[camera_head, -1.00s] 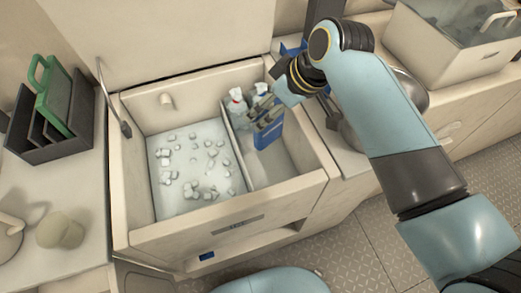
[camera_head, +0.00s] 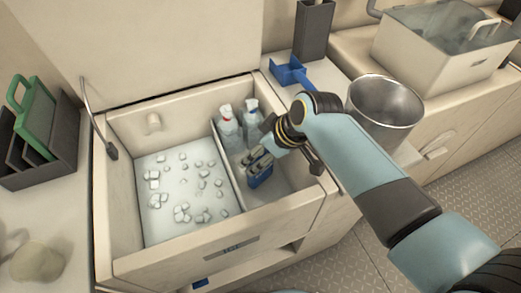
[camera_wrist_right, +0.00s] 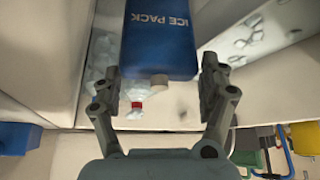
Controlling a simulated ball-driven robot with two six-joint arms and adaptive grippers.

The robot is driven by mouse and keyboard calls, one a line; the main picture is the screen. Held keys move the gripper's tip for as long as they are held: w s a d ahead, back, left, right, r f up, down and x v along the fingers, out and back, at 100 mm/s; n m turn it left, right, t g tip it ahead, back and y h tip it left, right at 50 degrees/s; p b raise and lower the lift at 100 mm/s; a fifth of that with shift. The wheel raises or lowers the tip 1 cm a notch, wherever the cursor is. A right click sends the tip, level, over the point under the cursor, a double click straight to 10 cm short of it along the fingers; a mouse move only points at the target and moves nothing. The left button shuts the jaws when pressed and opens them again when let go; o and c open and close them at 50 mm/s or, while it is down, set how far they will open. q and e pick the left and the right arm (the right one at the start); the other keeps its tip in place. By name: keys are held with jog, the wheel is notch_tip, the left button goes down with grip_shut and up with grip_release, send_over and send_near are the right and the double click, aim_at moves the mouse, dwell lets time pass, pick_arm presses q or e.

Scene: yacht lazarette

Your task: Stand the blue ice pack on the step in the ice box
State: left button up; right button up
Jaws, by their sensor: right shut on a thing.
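The blue ice pack (camera_head: 261,178) is held by my right gripper (camera_head: 260,161) inside the narrow right compartment of the ice box (camera_head: 215,258). The right gripper comes from above and is shut on the pack. The pale surface of this compartment (camera_head: 283,192), seemingly the step, shows beside the pack. I cannot tell whether the pack's lower end touches it. In the right wrist view the pack (camera_wrist_right: 161,38), lettered "ICE PACK", lies between the fingers, with a pale cap at its near end. My left gripper is not in view.

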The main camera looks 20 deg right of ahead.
jog(key=shift+f, duration=0.1)
jog(key=o, duration=1.4)
jog(key=p+v, duration=0.3)
jog(key=v, duration=0.9)
